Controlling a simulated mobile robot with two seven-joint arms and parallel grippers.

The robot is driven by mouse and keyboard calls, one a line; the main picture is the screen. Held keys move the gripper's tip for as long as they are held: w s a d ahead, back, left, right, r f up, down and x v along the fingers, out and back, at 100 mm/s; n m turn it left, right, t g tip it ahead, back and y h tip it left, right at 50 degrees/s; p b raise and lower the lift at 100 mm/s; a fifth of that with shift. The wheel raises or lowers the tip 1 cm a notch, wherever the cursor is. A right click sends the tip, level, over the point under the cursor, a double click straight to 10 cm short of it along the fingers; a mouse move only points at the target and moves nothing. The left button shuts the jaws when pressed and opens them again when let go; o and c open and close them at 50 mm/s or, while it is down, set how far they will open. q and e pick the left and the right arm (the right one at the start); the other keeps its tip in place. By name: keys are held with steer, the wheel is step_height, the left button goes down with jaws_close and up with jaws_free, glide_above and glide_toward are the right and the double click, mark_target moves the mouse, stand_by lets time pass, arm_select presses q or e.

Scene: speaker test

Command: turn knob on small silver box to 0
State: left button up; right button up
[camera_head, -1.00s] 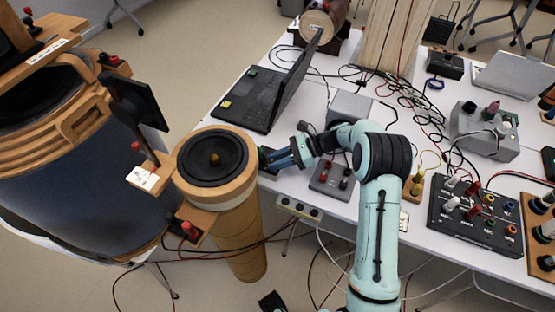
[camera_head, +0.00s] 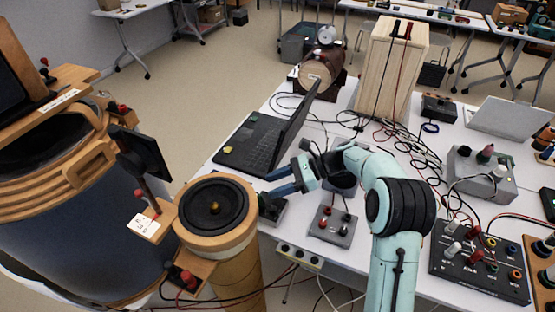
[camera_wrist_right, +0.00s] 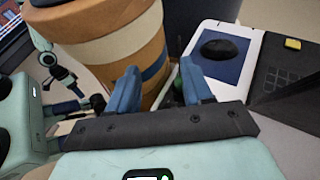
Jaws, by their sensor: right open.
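My right gripper (camera_head: 270,183) is open, its two blue fingers apart and pointing left, above the table's near-left edge. In the wrist view the spread fingers (camera_wrist_right: 160,82) hold nothing, with the wooden cylinder beyond them. A pale box with a blue face (camera_wrist_right: 213,52) and a dark round knob (camera_wrist_right: 218,48) lies just past the right-hand finger.
A wooden cylinder (camera_head: 214,240) with a black round top stands left of the table edge. An open black laptop (camera_head: 246,150) is behind the gripper. A grey terminal box (camera_head: 332,226), a larger grey knob box (camera_head: 482,176) and loose cables lie to the right.

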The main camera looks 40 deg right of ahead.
arm_select(q)
steer(key=shift+s+r+p, duration=0.2)
steer(key=shift+r+p, duration=0.35)
steer(key=shift+p, duration=0.1)
arm_select(e)
step_height(320, 180, up, 9)
